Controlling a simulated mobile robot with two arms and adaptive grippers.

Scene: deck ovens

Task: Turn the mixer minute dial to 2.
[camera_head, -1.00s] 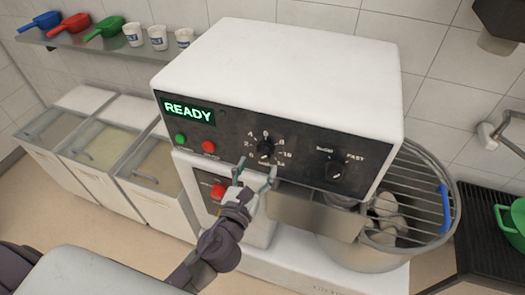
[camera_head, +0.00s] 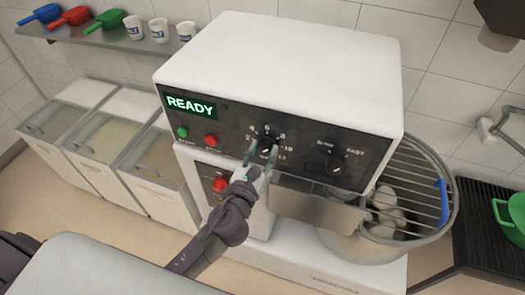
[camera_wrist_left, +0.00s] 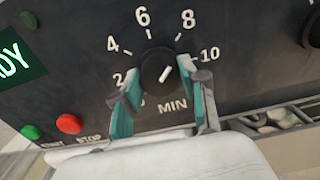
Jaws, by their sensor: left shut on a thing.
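The mixer minute dial (camera_head: 267,141) is a round black knob on the mixer's dark front panel. In the left wrist view the dial (camera_wrist_left: 158,68) has a white pointer line slanting between upper right and lower left; I cannot tell which number it marks. Numbers 2, 4, 6, 8 and 10 ring it, with MIN below. My left gripper (camera_head: 261,156) is at the dial from below, its teal fingers on either side of the knob and shut on it. The fingers hide part of the scale's lower end. My right gripper is not in view.
The READY display (camera_head: 190,105), green button (camera_head: 182,132) and red button (camera_head: 210,140) are left of the dial. The speed knob (camera_head: 334,162) is to its right. A larger red button (camera_head: 220,185) sits below. The guarded bowl (camera_head: 425,190) is at right.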

